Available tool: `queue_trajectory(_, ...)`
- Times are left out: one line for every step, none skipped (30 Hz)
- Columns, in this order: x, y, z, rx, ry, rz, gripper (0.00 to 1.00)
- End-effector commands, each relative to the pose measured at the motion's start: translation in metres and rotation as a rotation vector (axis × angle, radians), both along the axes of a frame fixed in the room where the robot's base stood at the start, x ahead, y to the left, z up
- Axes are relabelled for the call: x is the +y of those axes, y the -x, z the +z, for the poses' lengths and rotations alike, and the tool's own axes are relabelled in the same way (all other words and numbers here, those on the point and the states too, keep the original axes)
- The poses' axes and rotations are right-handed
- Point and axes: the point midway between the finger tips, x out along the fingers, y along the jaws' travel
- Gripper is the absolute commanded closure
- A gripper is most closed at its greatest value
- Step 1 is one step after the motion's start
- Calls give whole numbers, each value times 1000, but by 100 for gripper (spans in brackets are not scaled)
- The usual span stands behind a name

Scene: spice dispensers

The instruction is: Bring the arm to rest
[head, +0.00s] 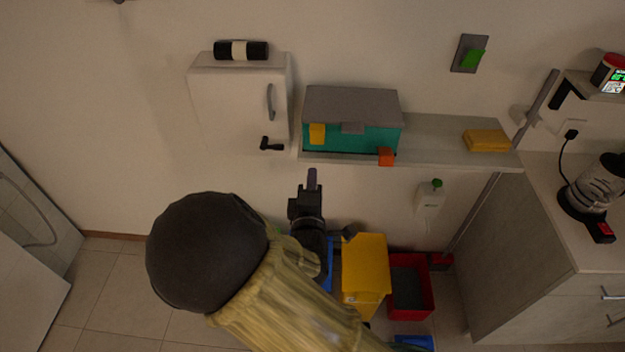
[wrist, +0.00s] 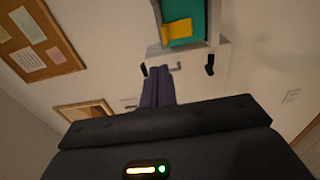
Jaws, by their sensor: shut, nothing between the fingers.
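My gripper (head: 312,179) is in the middle of the head view, below the wall shelf and in front of the wall. Its fingers point up and are together with nothing between them. In the wrist view my gripper's closed fingers (wrist: 158,72) point toward the shelf and the teal box. My arm's dark rounded link and yellowish sleeve fill the lower middle of the head view and hide part of the floor and bins.
A shelf (head: 440,155) carries a teal box (head: 365,137) with a grey lid, an orange block (head: 386,157) and a yellow sponge-like block (head: 487,140). A white cabinet (head: 235,105) hangs left. Yellow (head: 365,270) and red (head: 426,300) bins stand below. A counter (head: 530,220) is right.

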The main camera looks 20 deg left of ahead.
Motion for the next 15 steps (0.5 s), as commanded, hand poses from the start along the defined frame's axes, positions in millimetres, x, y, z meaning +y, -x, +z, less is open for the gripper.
queue_trajectory(-1,-1,0,0,1,-3,100)
queue_trajectory(-2,-1,0,0,1,-4,100)
queue_trajectory(-2,-2,0,0,1,-5,100)
queue_trajectory(-3,-2,0,0,1,-6,100)
queue_trajectory(-3,-2,0,0,1,-7,100)
queue_trajectory(-3,-3,0,0,1,-8,100)
queue_trajectory(-3,-3,0,0,1,-8,100)
queue_trajectory(-4,-3,0,1,0,-9,100)
queue_trajectory(-5,-4,-1,6,-3,-11,100)
queue_trajectory(-6,-5,-1,14,-7,-15,100)
queue_trajectory(-8,-7,-3,27,-13,-19,100)
queue_trajectory(-12,-10,-4,51,-27,-29,100)
queue_trajectory(-16,-12,-7,74,-41,-39,100)
queue_trajectory(-21,-16,-10,103,-56,-51,100)
queue_trajectory(-29,-21,-14,149,-85,-72,100)
